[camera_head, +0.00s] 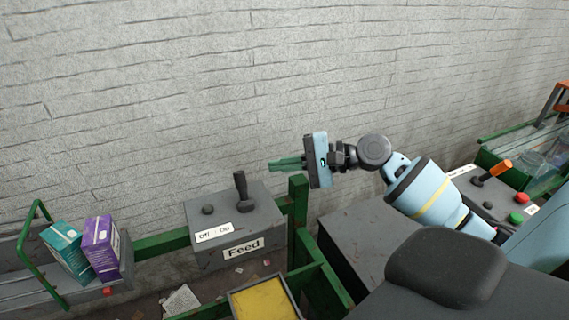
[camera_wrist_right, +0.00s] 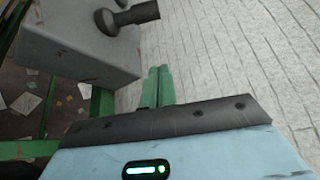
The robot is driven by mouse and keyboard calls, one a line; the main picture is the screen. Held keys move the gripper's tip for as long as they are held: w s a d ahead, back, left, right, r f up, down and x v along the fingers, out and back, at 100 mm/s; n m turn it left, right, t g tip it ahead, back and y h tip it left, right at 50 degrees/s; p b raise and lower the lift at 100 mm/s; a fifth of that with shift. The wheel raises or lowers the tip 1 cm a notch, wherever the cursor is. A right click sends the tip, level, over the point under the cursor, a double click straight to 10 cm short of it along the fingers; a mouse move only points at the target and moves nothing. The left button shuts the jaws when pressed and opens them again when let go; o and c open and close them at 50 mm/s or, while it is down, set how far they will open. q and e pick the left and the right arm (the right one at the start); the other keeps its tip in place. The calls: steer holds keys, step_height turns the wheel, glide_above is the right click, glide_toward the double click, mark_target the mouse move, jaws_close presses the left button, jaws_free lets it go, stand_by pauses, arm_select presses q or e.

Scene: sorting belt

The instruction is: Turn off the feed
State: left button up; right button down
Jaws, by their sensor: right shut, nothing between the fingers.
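The grey feed box (camera_head: 251,246) stands against the brick wall in the head view, with a "Feed" label on its front and an "Off / On" label (camera_head: 214,232) on its top. A dark lever (camera_head: 241,192) rises from its top, nearly upright. A small dark knob (camera_head: 208,209) sits left of the lever. My right gripper (camera_head: 271,164) is shut and empty, to the right of the lever and a little higher, apart from it. In the right wrist view, the shut green fingers (camera_wrist_right: 157,88) point towards the wall beside the box (camera_wrist_right: 75,40), with the lever (camera_wrist_right: 135,15) at the top. My left gripper is out of view.
A teal carton (camera_head: 66,250) and a purple carton (camera_head: 102,247) stand at the left. A yellow-bottomed tray (camera_head: 262,300) lies below the feed box. Another control panel with an orange-handled lever (camera_head: 493,171) and red and green buttons is at the right. Green rails surround the box.

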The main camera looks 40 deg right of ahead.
mark_target(242, 187)
steer(key=a, duration=0.2)
steer(key=w+a+p, duration=0.1)
steer(key=a, duration=0.1)
steer(key=w+a+p, duration=0.1)
steer(key=a, duration=0.1)
steer(key=shift+w+a, duration=0.2)
steer(key=shift+w, duration=0.05)
steer(key=shift+s+a+r, duration=0.1)
steer(key=shift+s+a, duration=0.15)
steer(key=shift+s, duration=0.2)
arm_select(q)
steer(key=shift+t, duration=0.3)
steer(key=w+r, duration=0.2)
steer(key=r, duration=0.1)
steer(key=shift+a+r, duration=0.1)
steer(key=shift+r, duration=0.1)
